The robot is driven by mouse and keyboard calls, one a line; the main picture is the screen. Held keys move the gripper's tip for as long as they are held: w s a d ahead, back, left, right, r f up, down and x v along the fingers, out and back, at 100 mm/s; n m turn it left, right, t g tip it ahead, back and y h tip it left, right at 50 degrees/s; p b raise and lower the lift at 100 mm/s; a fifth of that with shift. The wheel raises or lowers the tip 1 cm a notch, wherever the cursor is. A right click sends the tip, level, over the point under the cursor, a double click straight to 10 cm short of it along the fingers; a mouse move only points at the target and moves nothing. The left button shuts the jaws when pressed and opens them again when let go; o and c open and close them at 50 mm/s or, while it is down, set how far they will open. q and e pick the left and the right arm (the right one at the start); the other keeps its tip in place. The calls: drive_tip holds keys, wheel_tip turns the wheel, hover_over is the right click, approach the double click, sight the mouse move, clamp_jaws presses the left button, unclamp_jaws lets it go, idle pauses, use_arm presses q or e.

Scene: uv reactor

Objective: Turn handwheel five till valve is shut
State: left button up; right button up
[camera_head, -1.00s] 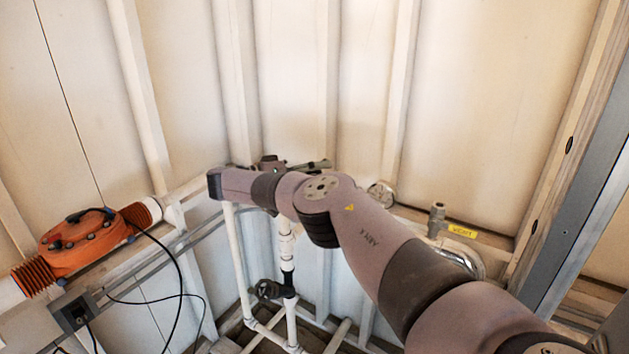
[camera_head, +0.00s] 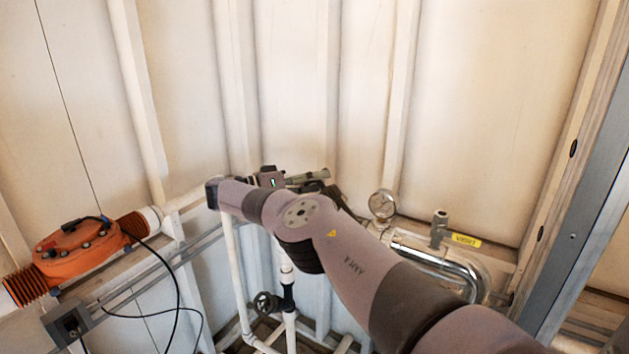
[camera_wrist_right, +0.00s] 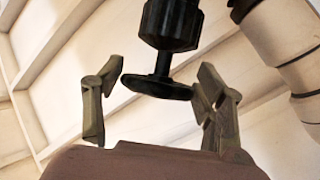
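In the right wrist view, a black handwheel (camera_wrist_right: 157,88) on a black valve stem sits between the fingers of my right gripper (camera_wrist_right: 160,82). The fingers are spread apart, with gaps to the wheel's rim; the gap at the right finger looks small. In the head view, my right gripper (camera_head: 312,178) is near the wall, next to dark valve parts partly hidden by my arm. Another black handwheel (camera_head: 265,303) is lower, on a white vertical pipe. I see no number on either wheel. My left gripper is not in view.
An orange unit (camera_head: 82,248) with black cables is at left. A grey metal post (camera_head: 585,210) stands at far right.

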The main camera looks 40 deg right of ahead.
drive_tip(key=shift+o, duration=1.4)
